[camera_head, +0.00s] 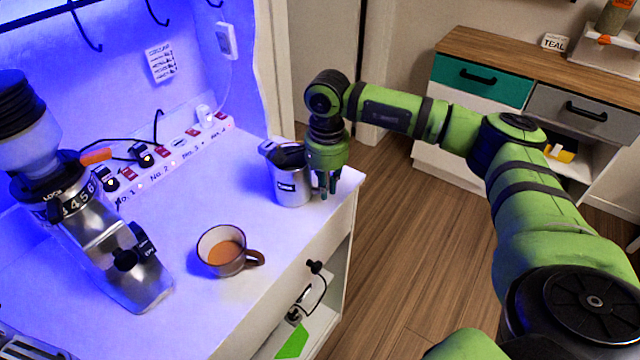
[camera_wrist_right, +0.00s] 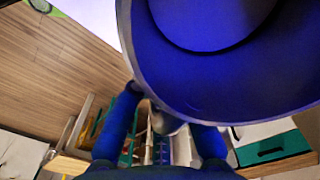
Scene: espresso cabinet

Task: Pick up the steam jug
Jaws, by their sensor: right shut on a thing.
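The steam jug (camera_head: 291,188) is a silver metal pitcher with a dark label. It looks upright at the right edge of the white counter, with no clear gap under it. My right gripper (camera_head: 327,188) points down at its right side and is shut on the jug at its handle side. In the right wrist view the jug's round body (camera_wrist_right: 240,85) fills the upper right, lit blue. The two dark fingers (camera_wrist_right: 165,130) sit on either side of the handle there. The exact contact is partly hidden. My left gripper is not in view.
A brown mug (camera_head: 222,252) with a tan drink stands on the counter (camera_head: 190,300) in front of the jug. A coffee grinder (camera_head: 100,235) stands at the left. A labelled switch strip (camera_head: 170,150) runs along the back. Wooden floor (camera_head: 400,230) lies right of the counter.

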